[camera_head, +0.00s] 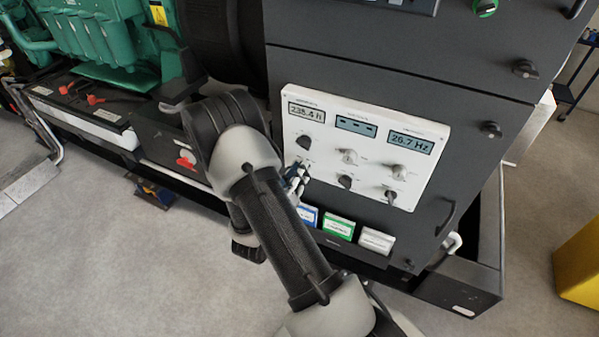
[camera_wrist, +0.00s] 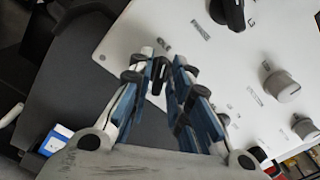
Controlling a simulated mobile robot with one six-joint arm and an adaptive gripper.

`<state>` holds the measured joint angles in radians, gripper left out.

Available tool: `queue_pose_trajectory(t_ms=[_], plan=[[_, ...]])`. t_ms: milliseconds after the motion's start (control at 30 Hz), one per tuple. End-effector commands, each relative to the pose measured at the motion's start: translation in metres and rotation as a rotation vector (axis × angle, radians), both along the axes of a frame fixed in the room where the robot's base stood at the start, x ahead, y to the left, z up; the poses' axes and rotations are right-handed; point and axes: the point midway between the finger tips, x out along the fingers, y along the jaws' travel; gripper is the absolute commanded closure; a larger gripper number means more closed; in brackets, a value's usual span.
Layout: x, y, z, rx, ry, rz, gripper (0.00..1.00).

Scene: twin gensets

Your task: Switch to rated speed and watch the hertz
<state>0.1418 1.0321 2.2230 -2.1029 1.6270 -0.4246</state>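The white control panel (camera_head: 367,140) is on the dark grey genset cabinet. Its right display (camera_head: 410,143) reads about 26.7 Hz. The left display (camera_head: 306,112) seems to read 235.4 h; the middle display (camera_head: 356,126) shows only dashes. My gripper (camera_head: 296,172) is at the panel's lower left. In the wrist view, my gripper's fingertips (camera_wrist: 166,66) are close together at the panel face, with a small dark part (camera_wrist: 158,74) between them. It may be a knob or switch; the fingers hide most of it. I cannot tell whether they clamp it.
A black knob (camera_head: 303,142) is just above my gripper. Further knobs, such as a silver one (camera_head: 349,156) and a black one (camera_head: 345,181), are to its right. Blue, green (camera_head: 338,227) and white labelled plates lie below. A door handle (camera_head: 446,217) protrudes at right.

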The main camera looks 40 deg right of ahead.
Motion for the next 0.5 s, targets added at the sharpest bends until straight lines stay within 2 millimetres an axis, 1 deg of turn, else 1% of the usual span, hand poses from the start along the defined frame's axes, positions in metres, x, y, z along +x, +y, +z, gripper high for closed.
queue_pose_trajectory(t_ms=[33, 100, 500], plan=[[0.0003, -0.0004, 0.0005, 0.0, -0.002, 0.0, 0.96], [0.0004, -0.0005, 0.0005, 0.0, -0.002, 0.0, 1.0], [0.0003, -0.0007, 0.0004, 0.003, -0.013, -0.001, 1.0]])
